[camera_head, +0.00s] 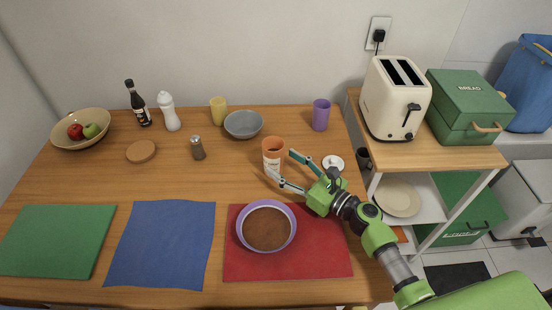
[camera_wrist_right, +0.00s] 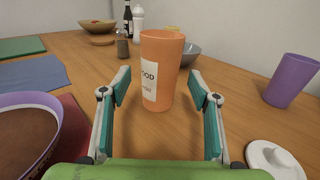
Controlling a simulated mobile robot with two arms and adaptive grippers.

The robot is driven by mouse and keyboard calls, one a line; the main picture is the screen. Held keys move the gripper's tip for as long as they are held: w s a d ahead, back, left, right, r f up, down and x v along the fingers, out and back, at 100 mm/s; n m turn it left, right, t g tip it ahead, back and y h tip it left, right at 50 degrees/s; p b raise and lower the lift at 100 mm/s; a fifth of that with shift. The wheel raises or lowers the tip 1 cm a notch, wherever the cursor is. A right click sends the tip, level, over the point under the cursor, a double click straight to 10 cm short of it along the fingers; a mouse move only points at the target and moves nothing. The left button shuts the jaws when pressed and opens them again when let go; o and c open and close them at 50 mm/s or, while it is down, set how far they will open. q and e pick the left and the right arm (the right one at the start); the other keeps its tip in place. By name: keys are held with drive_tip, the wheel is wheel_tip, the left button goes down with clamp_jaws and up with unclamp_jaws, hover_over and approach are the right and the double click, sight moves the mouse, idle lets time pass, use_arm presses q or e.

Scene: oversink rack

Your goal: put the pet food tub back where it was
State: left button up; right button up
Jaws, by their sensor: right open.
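The pet food tub (camera_head: 273,150) is an orange, open-topped cup with a white label. It stands upright on the wooden table, behind the purple-rimmed bowl. In the right wrist view the tub (camera_wrist_right: 162,65) stands just ahead, and part of its label text, "OOD", shows. My right gripper (camera_head: 284,167) is open, its fingers pointing at the tub. In the wrist view the fingers (camera_wrist_right: 160,92) lie to the left and right of the tub's lower part, apart from it. A white lid with a knob (camera_head: 333,163) lies on the table to the right. My left gripper is out of view.
A purple bowl (camera_head: 266,204) with brown contents sits on the red mat (camera_head: 320,260). A purple cup (camera_head: 320,115) and a grey bowl (camera_head: 243,124) stand behind the tub. A pepper mill (camera_head: 198,148) stands to the left.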

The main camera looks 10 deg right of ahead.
drive_tip(key=v, duration=0.7)
drive_tip(key=shift+s+d+b, duration=0.2)
drive_tip(key=shift+s+b, duration=0.1)
drive_tip(key=shift+b, duration=0.1)
